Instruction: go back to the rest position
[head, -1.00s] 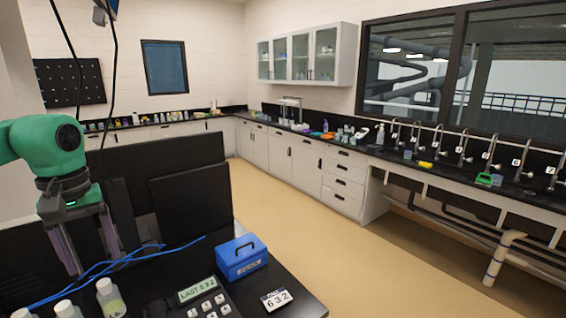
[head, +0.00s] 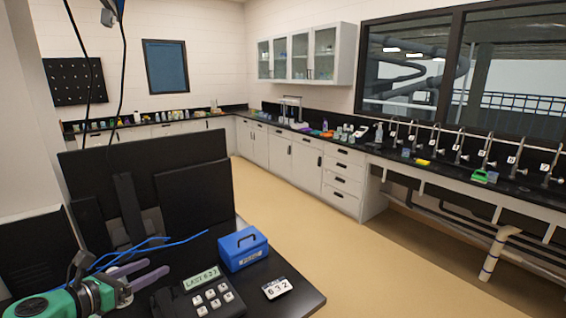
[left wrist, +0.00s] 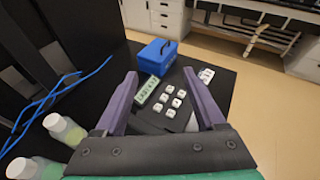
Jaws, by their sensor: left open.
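My left gripper (head: 157,269) is low at the bottom left of the head view, its purple fingers pointing right. It is open with nothing between the fingers. In the left wrist view the two fingers (left wrist: 160,76) are spread apart, and the keypad device (left wrist: 172,104) and blue box (left wrist: 158,56) show beyond and between them. My right gripper is not in view.
A 632 card (head: 277,288) lies near the right edge of the black desk. Dark monitors (head: 195,205) stand behind, with blue cables (head: 150,243) before them. Bottles (left wrist: 63,128) stand left of the gripper in the left wrist view. Open floor (head: 330,240) lies beyond the desk.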

